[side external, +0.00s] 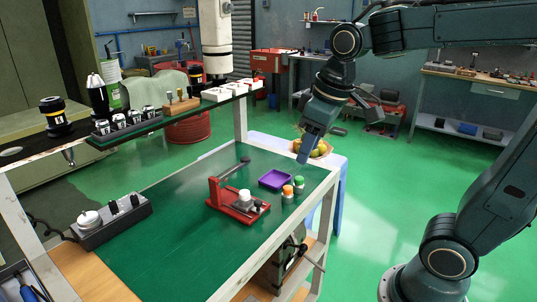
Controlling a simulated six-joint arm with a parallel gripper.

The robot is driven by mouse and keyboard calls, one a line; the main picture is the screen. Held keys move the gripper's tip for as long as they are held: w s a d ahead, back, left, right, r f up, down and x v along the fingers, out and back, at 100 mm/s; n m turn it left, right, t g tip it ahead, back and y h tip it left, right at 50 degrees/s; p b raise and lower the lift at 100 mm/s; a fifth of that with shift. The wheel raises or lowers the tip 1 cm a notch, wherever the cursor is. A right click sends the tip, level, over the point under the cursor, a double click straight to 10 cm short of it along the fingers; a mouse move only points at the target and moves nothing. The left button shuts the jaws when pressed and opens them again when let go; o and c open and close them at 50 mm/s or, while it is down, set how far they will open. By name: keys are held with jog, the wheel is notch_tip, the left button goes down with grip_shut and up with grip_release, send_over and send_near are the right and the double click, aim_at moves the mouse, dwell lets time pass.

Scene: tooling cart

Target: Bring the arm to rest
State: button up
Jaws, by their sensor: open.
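My gripper (303,155) hangs at the end of my arm above the right far corner of the green cart top (165,240). It is open and nothing shows between its fingers. It is pointed down, apart from the objects on the cart. A purple tray (275,179) lies on the cart top to the left of and below my gripper.
A bowl of fruit (319,149) sits behind my gripper on a pale blue stand (335,195). A raised shelf (140,132) with tool holders runs along the cart's back left. A grey control box (110,220) lies at left. The front of the cart top is clear.

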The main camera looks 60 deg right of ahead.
jog(key=s+a+f+m+t, duration=0.1)
jog(key=s+f+t, duration=0.1)
jog(key=s, duration=0.8)
jog(key=shift+m, duration=0.4)
